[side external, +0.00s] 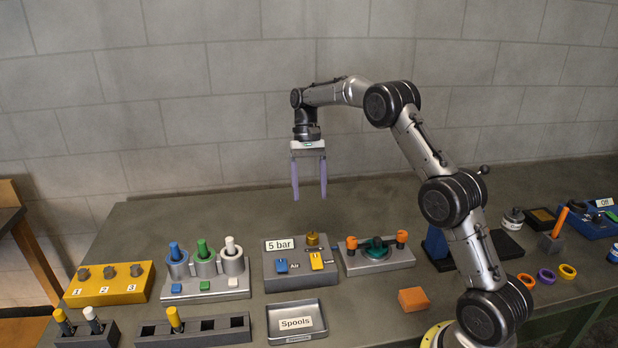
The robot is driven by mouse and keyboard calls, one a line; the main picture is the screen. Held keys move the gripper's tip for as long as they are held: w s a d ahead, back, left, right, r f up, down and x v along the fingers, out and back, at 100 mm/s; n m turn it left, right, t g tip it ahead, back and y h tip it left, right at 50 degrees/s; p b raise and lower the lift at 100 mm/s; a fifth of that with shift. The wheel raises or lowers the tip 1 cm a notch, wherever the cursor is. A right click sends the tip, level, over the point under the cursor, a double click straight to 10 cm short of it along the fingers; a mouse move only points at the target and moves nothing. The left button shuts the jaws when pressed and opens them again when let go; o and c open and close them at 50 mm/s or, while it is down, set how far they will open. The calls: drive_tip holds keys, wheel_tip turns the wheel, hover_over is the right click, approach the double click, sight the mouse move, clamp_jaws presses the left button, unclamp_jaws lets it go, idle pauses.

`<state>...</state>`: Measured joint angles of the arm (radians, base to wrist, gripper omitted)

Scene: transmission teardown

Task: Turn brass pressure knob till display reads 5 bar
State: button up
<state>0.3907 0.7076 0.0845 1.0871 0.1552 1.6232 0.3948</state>
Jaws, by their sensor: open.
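The brass pressure knob (312,239) sits on top of the grey air unit (284,283), at its back right. The display (279,245) on the same unit reads "5 bar". A blue switch (281,265) labelled "Air" and a yellow lever (317,261) are on the unit's front; the yellow lever's label is too small to read surely. My gripper (309,194) has two purple fingers pointing down. It is open and empty, above the air unit and apart from the knob.
Left of the unit stands a block with blue, green and white plungers (203,265). Right is a fixture with a green part and orange knobs (377,250). A "Spools" tray (297,338) lies in front. An orange block (413,300) is near my arm. The table behind the unit is clear.

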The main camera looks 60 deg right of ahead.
drive_tip(key=shift+v, duration=1.55)
drive_tip(key=shift+a, duration=0.1)
drive_tip(key=s+a+r+n+t+h, duration=0.1)
drive_tip(key=s+a+r+n+t, duration=0.1)
drive_tip(key=s+a+r, duration=0.55)
drive_tip(key=s+a+r+n+t+h, duration=0.15)
drive_tip(key=s+a+r, duration=0.35)
drive_tip(key=r, duration=0.5)
drive_tip(key=s+a+f+n+t, duration=0.1)
drive_tip(key=s+a+t, duration=0.1)
drive_tip(key=s, duration=0.5)
drive_tip(key=s+a+f+n+t, duration=0.1)
drive_tip(key=s+a+f+n, duration=0.1)
drive_tip(key=s, duration=0.4)
drive_tip(key=s+f+n+t, duration=0.2)
drive_tip(key=s+f, duration=0.2)
drive_tip(key=f, duration=0.4)
drive_tip(key=shift+s+d+f+n+h, duration=0.3)
drive_tip(key=shift+d+f+n+h, duration=0.05)
drive_tip(key=shift+h, duration=0.1)
